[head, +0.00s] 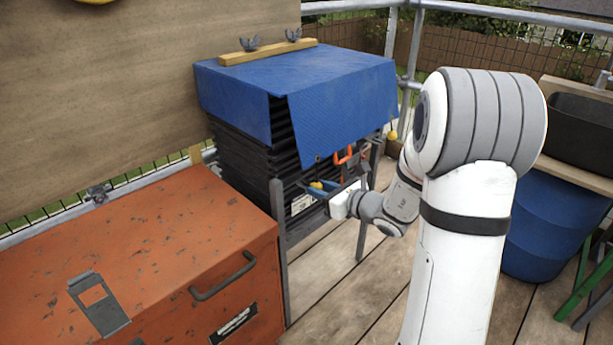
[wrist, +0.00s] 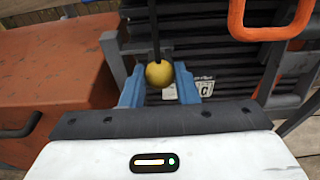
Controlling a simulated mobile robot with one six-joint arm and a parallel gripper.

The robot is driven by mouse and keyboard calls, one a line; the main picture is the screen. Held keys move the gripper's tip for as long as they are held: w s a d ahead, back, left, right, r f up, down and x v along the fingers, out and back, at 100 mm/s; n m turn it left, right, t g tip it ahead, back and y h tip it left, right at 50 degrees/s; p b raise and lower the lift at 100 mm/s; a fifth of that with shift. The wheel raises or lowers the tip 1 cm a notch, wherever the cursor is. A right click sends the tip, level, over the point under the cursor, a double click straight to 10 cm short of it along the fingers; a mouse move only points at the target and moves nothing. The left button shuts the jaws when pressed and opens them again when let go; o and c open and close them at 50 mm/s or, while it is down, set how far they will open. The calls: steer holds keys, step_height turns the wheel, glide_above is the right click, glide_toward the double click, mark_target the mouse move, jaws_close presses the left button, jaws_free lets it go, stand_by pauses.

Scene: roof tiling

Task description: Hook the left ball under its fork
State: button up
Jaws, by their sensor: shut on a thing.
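A yellow ball (wrist: 159,73) hangs on a black cord (wrist: 155,28) and sits between the blue fingertips of my gripper (wrist: 160,80), which is shut on it. In the head view the ball (head: 316,186) shows small at my gripper (head: 325,191), in front of the black stack under the blue tarp (head: 340,115). A second yellow ball (head: 392,135) hangs at the tarp's right side. A grey frame (head: 280,235) stands around the stack. I cannot make out the left ball's fork clearly in either view.
An orange loop (wrist: 270,32) is close to the right of the ball, and in the head view (head: 343,156) it is above my gripper. A worn orange chest (head: 130,250) stands left of the frame. A blue barrel (head: 555,230) stands at the right. Plank floor shows below my gripper.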

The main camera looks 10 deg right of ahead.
steer(key=shift+d+f+b, duration=0.1)
steer(key=shift+f+b, duration=2.1)
steer(key=shift+f, duration=0.55)
steer(key=shift+r+b+x, duration=0.2)
steer(key=shift+b+x, duration=0.05)
steer(key=shift+x, duration=0.9)
steer(key=shift+r+b+x, duration=0.15)
steer(key=shift+b+x, duration=0.05)
steer(key=shift+x, duration=1)
steer(key=shift+r, duration=0.1)
steer(key=shift+r+p, duration=0.45)
steer(key=shift+r, duration=0.35)
